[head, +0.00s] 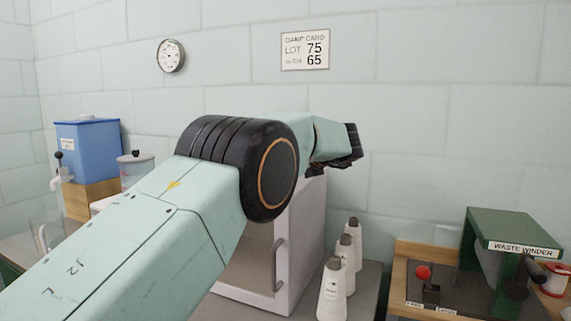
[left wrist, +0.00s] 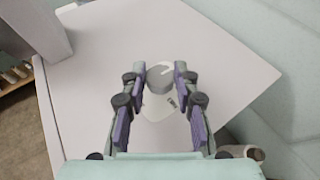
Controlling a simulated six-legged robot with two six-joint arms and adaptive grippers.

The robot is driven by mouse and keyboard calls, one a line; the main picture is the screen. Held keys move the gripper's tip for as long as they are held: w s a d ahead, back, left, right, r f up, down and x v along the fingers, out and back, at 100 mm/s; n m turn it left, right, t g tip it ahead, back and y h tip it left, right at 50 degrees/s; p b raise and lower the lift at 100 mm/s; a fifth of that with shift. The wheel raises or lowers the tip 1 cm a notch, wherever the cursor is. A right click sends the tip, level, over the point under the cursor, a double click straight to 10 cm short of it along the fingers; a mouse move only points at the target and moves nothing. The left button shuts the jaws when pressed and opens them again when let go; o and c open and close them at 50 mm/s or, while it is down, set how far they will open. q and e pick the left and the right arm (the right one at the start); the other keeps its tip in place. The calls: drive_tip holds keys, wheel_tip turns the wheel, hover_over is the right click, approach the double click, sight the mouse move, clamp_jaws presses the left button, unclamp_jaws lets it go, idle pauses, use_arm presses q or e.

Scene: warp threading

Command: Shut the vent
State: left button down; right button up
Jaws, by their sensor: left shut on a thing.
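A round grey vent knob (left wrist: 158,80) with a pale pointer line sits on the flat white top of a cabinet (left wrist: 225,50), in the middle of the left wrist view. A pale plate (left wrist: 156,109) with small dark marks lies beside it. My left gripper (left wrist: 160,72) has its two fingers on either side of the knob and is shut on it. In the head view my left arm reaches over the white cabinet (head: 312,220) and hides most of its top, the knob and the fingertips. My right gripper is in neither view.
The cabinet's front has a door with a handle (head: 279,264). Several white thread cones (head: 333,290) stand just right of it. A green waste winder (head: 510,235) is at the far right, a blue tank (head: 88,148) at the left. A white cone (left wrist: 243,152) stands near the cabinet's edge.

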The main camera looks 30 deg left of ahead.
use_arm(q)
drive_tip(key=shift+r, duration=0.1)
drive_tip(key=c, duration=1)
unclamp_jaws()
drive_tip(key=v, duration=1.2)
